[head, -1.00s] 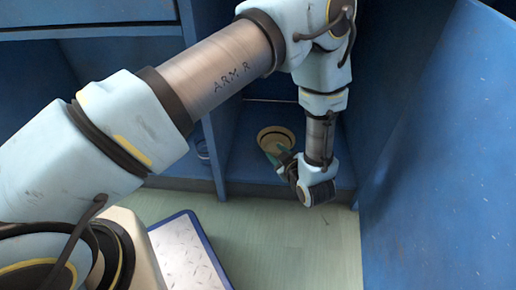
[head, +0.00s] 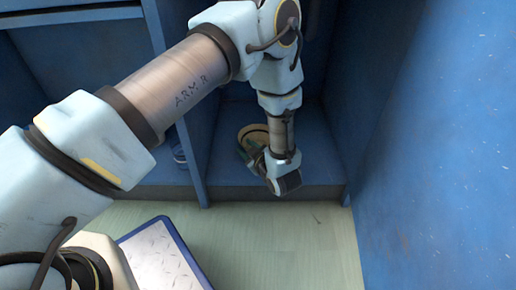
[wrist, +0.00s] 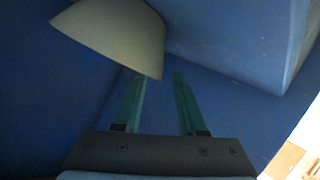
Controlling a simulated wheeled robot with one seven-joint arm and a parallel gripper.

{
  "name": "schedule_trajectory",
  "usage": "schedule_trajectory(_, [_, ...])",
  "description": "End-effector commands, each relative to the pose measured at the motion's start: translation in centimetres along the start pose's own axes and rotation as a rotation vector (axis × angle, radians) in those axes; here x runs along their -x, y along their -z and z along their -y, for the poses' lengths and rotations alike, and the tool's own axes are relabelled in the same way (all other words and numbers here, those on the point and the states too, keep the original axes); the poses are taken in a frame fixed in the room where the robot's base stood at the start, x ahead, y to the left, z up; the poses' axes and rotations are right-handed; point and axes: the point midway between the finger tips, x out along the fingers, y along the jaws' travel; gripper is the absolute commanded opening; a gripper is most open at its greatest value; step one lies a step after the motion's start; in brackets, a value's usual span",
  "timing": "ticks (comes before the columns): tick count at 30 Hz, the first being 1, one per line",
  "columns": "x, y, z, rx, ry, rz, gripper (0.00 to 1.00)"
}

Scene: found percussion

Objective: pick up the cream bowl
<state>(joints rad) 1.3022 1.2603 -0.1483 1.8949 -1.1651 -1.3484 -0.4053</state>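The cream bowl (head: 245,131) is on the floor of the blue compartment in the head view, partly hidden behind my gripper and forearm. In the wrist view the bowl (wrist: 115,35) fills the top left, its pale outer wall and rim edge showing. My gripper (wrist: 159,74) has two green fingers standing apart. The left fingertip meets the bowl's lower edge in the picture and the right one is just right of the bowl. Whether they touch it I cannot tell. In the head view my gripper (head: 244,150) is at the bowl's near side.
Blue walls enclose the compartment: a divider (head: 196,160) on the left and a tall panel (head: 430,140) on the right. A blue-edged white panel (head: 165,255) lies on the pale floor, otherwise clear (head: 280,240).

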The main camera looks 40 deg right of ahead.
Motion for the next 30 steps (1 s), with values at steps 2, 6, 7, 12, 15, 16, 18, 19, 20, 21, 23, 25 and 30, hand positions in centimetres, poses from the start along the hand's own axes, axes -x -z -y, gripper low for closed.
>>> schedule_trajectory(2, [-1.5, -0.4, 0.2, 0.002, 0.0, -0.001, 0.4])
schedule_trajectory(6, [-2.3, -0.1, 0.0, 0.001, 0.0, -0.001, 0.4])
schedule_trajectory(7, [-2.3, 0.0, 0.0, 0.001, 0.0, 0.0, 0.4])
schedule_trajectory(12, [-2.2, 0.0, 0.0, 0.0, 0.0, 0.0, 0.37])
schedule_trajectory(15, [-2.2, 0.0, 0.0, 0.0, 0.0, 0.0, 0.25])
schedule_trajectory(16, [-2.2, 0.0, 0.0, 0.0, 0.0, 0.0, 0.22])
schedule_trajectory(18, [-2.2, 0.0, 0.0, 0.0, 0.0, 0.0, 0.14])
schedule_trajectory(19, [-2.2, 0.0, 0.0, 0.0, 0.0, 0.0, 0.11])
schedule_trajectory(20, [-2.2, 0.0, 0.0, 0.0, 0.0, 0.0, 0.07])
schedule_trajectory(21, [-2.2, 0.0, 0.0, 0.0, 0.0, 0.0, 0.03])
schedule_trajectory(23, [-2.2, 0.0, 0.0, 0.0, 0.0, 0.0, 0.0])
schedule_trajectory(25, [-2.2, 0.0, 0.0, 0.0, 0.0, 0.001, 0.0])
schedule_trajectory(30, [-2.2, -0.1, 0.0, 0.0, 0.0, 0.001, 0.0])
